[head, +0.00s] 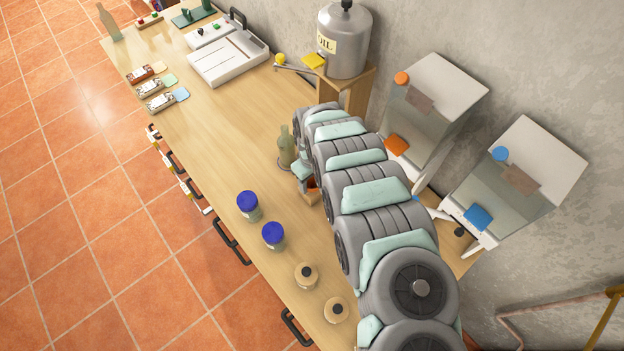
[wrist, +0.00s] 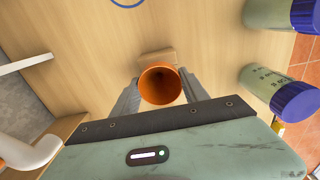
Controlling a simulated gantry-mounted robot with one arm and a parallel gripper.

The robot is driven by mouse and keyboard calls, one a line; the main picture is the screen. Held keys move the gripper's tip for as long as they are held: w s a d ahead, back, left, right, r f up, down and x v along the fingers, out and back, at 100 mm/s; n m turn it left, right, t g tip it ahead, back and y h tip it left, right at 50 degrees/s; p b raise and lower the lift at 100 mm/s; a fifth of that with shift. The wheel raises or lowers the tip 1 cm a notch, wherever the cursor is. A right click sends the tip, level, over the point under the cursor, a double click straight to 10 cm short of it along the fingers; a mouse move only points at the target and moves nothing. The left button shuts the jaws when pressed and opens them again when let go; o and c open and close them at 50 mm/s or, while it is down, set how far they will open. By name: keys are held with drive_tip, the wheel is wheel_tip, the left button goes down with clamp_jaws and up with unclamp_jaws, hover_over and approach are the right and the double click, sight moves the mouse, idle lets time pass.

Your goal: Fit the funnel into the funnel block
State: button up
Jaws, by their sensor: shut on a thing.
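The orange funnel (wrist: 160,86) is between the two fingers of my gripper (wrist: 158,92) in the wrist view, its wide mouth facing the camera. My gripper is shut on it. A light wooden block (wrist: 157,56), which looks like the funnel block, shows just behind the funnel; the funnel hides part of it, along with any hole. In the head view, my gripper (head: 304,176) is low over the bench, with a bit of orange funnel (head: 312,184) and the wooden block (head: 312,198) beneath it. I cannot tell whether the funnel's stem is in the block.
A green glass bottle (head: 286,148) stands close to my gripper. Two dispensers (head: 436,108) (head: 519,190) and an oil can (head: 344,42) stand along the wall. The bench's left middle is clear.

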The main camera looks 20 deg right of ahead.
sight(312, 181)
drive_tip(key=shift+f+b, duration=0.3)
drive_tip(key=shift+f, duration=0.2)
idle(0.9)
drive_tip(key=o, duration=2)
drive_tip(key=shift+r, duration=0.1)
drive_tip(key=shift+r+p, duration=2.95)
drive_tip(key=shift+r, duration=0.55)
